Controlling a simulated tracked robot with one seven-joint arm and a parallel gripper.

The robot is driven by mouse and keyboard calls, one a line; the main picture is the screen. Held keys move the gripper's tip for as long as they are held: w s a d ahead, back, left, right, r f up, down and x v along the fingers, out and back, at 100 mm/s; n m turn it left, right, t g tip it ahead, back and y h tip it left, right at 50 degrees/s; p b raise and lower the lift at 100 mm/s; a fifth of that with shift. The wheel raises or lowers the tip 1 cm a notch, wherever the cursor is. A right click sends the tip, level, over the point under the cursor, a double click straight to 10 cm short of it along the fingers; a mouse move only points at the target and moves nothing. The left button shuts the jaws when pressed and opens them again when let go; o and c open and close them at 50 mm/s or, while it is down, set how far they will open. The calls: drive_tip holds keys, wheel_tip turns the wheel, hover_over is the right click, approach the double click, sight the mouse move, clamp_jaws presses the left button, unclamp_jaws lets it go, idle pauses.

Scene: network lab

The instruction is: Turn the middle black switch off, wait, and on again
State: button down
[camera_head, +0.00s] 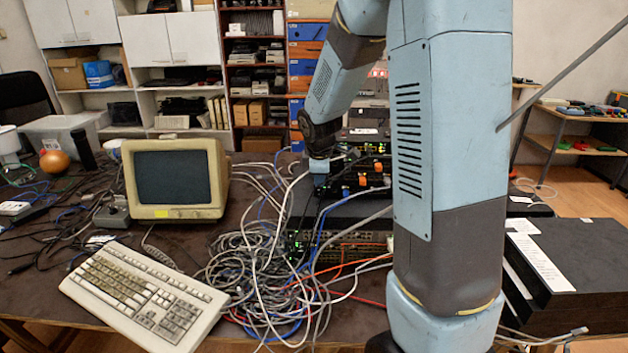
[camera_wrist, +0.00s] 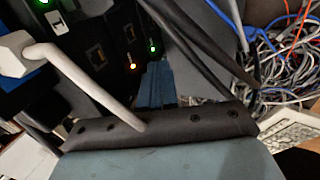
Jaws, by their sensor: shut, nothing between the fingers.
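A stack of black network units stands on the table, partly hidden behind my arm. One black unit with orange plugs (camera_head: 372,168) sits in the middle of the stack, above a wide dark unit (camera_head: 345,208). I cannot tell for sure which one is the middle switch. My gripper (camera_head: 319,181) is shut and empty at the left end of the stack. In the wrist view, its blue fingers (camera_wrist: 156,84) point at a black panel (camera_wrist: 112,45) with ports and green and orange lights. A small white part (camera_wrist: 58,20) shows on that panel. Contact is unclear.
A grey cable (camera_wrist: 75,75) with a white plug crosses close before my gripper. Tangled cables (camera_head: 255,270) lie left of the stack. A beige monitor (camera_head: 175,180) and keyboard (camera_head: 142,297) stand further left. Black boxes (camera_head: 580,260) lie at the right.

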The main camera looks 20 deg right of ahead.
drive_tip(key=shift+r, duration=0.15)
drive_tip(key=shift+r, duration=0.65)
drive_tip(key=shift+s, duration=0.1)
drive_tip(key=shift+s+a, duration=0.1)
drive_tip(key=shift+s, duration=0.2)
drive_tip(key=s+v, duration=0.1)
drive_tip(key=v, duration=1)
drive_tip(key=shift+s+a, duration=0.4)
drive_tip(key=shift+s, duration=0.1)
drive_tip(key=shift+s+f, duration=0.1)
drive_tip(key=shift+f, duration=0.05)
